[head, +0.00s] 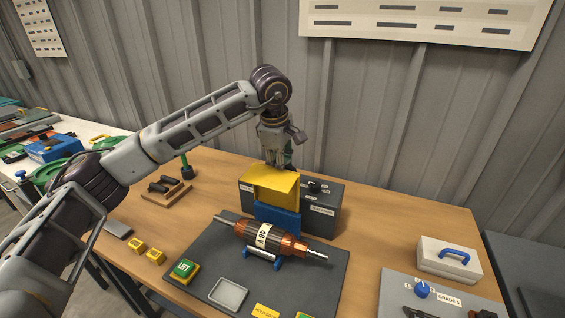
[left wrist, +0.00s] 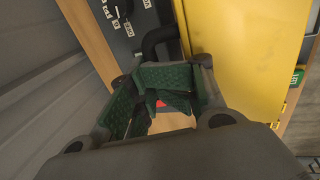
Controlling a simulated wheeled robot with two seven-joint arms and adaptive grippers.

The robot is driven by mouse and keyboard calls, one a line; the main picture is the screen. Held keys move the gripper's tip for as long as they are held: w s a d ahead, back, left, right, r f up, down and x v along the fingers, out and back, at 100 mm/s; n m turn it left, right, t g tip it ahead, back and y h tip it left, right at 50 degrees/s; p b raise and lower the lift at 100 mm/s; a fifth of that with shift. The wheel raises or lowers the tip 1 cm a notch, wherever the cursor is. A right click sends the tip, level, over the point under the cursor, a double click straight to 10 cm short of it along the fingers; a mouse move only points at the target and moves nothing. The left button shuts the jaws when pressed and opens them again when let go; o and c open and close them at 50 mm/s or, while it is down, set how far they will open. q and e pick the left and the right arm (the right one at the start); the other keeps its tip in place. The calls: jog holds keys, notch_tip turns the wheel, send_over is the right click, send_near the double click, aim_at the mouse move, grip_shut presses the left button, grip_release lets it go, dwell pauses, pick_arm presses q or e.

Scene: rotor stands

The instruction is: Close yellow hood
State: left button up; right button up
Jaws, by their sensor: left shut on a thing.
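The yellow hood (head: 273,180) is raised above a blue base (head: 278,216) behind the rotor. In the left wrist view the yellow hood (left wrist: 245,55) is a large panel on the right, with a black curved handle (left wrist: 158,38) beside it. My left gripper (head: 287,162) is at the hood's back edge, pointing down. In the left wrist view its green-padded fingers (left wrist: 160,95) are shut on the handle; the exact contact is partly hidden. My right gripper is not in view.
The rotor (head: 268,238) lies on stands on a dark mat (head: 205,255) in front of the hood. A grey box (head: 325,205) with a black knob stands right behind the hood. A white case (head: 448,262) is at the right. Yellow blocks (head: 147,251) lie at the left.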

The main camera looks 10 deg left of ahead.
aim_at(270, 175)
pick_arm(q)
jog(key=shift+s+a+r, duration=0.2)
jog(key=shift+s, duration=0.55)
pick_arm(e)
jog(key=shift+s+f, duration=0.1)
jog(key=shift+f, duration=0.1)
pick_arm(q)
jog(key=shift+s+a+b, duration=0.25)
jog(key=shift+s+b, duration=0.35)
jog(key=shift+s, duration=0.7)
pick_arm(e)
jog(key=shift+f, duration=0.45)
pick_arm(q)
jog(key=shift+r, duration=0.1)
jog(key=shift+s, duration=0.1)
jog(key=shift+s+a+f+b, duration=0.15)
jog(key=shift+s+b, duration=0.2)
jog(key=shift+s, duration=0.25)
jog(key=shift+s+a+f+b, duration=0.1)
jog(key=shift+s+b, duration=0.2)
jog(key=shift+s, duration=0.25)
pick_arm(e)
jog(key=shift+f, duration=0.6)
